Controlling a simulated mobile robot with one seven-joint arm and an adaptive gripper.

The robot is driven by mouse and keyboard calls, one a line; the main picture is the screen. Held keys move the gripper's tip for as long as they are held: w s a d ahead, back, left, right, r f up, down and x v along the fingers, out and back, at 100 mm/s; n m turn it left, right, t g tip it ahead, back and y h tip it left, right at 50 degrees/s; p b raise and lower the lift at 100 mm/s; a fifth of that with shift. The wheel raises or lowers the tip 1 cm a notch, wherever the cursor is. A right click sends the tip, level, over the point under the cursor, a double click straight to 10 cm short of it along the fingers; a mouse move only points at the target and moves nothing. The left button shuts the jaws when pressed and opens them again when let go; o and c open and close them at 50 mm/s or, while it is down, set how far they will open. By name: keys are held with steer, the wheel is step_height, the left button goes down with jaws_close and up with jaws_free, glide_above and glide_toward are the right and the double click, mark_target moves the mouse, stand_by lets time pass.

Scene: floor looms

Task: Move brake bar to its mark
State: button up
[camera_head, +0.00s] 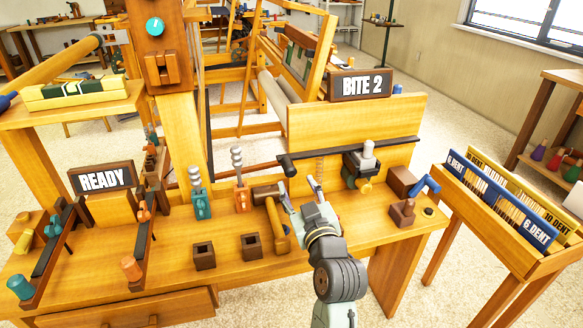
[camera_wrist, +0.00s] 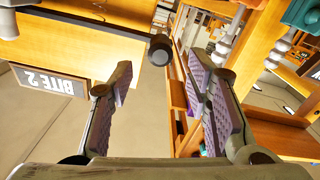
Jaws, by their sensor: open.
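The long dark bar, apparently the brake bar (camera_head: 345,147), runs across the front of the wooden panel under the BITE 2 sign. Its round knob end (camera_head: 287,165) sticks out past the panel's left edge. My gripper (camera_head: 299,190) is open and empty, just below and in front of the knob end. In the wrist view the bar (camera_wrist: 85,22) enters from upper left, and its knob shows between the open fingertips (camera_wrist: 160,68), seemingly beyond them. I cannot tell which mark belongs to it.
A mallet (camera_head: 272,208) lies just left of my gripper. A grey-black clamp device (camera_head: 362,163) sits at the panel's right. Two square cups (camera_head: 204,256) are at the bench front.

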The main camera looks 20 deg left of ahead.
mark_target(292, 174)
steer(key=p+x, duration=0.1)
steer(key=x, duration=0.7)
steer(key=shift+w+a, duration=0.25)
steer(key=shift+c, duration=0.5)
jaws_close()
steer(key=shift+r, duration=0.1)
